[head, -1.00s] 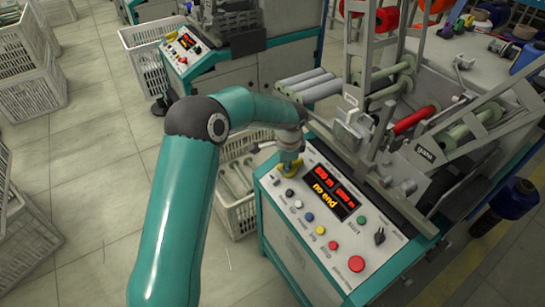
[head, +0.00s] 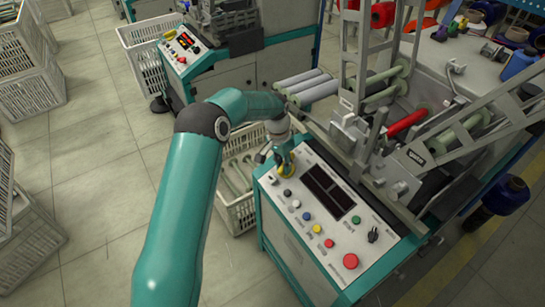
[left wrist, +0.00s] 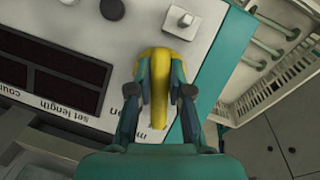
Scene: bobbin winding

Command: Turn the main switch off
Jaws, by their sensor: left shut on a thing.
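The main switch is a yellow part at the far left corner of the panel (head: 317,250); it shows in the head view (head: 288,172) and in the left wrist view (left wrist: 160,104). My left gripper (head: 284,160) is over it, pointing down. In the left wrist view my left gripper (left wrist: 160,72) has one finger on each side of the yellow handle and is shut on it. The two displays (head: 328,190) on the panel are dark. My right gripper is not in view.
Coloured buttons, a black knob (head: 373,235) and a red button (head: 350,261) sit on the panel. Rollers and metal arms (head: 470,125) stand behind it. A white crate (head: 236,216) is on the floor to the left.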

